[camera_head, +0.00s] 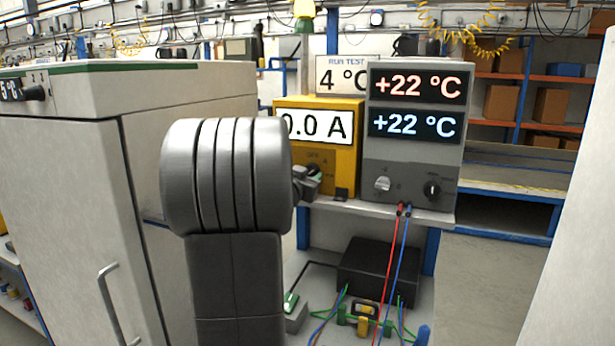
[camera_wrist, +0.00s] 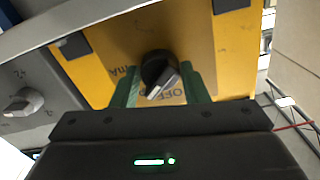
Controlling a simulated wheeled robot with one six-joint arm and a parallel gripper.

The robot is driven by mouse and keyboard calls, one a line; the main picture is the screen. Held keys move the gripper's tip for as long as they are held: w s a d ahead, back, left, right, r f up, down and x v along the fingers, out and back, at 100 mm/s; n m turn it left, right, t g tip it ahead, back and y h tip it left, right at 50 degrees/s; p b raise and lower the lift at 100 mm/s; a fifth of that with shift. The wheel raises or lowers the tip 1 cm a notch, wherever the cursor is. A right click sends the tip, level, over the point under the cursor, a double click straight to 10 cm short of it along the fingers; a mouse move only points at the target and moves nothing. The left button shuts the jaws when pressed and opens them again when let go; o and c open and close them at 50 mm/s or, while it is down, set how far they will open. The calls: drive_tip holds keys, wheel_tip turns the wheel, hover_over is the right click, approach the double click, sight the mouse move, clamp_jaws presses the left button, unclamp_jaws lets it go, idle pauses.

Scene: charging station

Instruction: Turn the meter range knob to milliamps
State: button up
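The yellow meter (camera_head: 345,105) stands on the bench shelf, its display reading 0.0 A. Its black range knob (camera_wrist: 158,72) shows in the wrist view, with a pale pointer end slanting toward the bottom left. The OFF label on the panel is partly hidden below the knob; the mA label lies to its left, upside down. My gripper (camera_wrist: 163,68) has green fingers, one on each side of the knob, and looks open around it; firm contact cannot be made out. In the head view my arm hides most of the gripper and part of the meter.
A grey unit (camera_head: 412,160) with two +22 °C displays and two knobs stands close to the meter's right. Red and blue leads hang from it. A white cabinet (camera_head: 70,190) fills the left. A black box (camera_head: 378,268) sits below the shelf.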

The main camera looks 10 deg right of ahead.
drive_tip(key=shift+m, duration=0.4)
drive_tip(key=shift+c, duration=0.3)
drive_tip(key=m, duration=0.3)
drive_tip(key=shift+m, duration=0.4)
drive_tip(key=m, duration=0.5)
drive_tip(key=shift+m, duration=0.4)
drive_tip(key=o, duration=1)
drive_tip(key=shift+c, duration=0.2)
drive_tip(key=shift+a, duration=0.1)
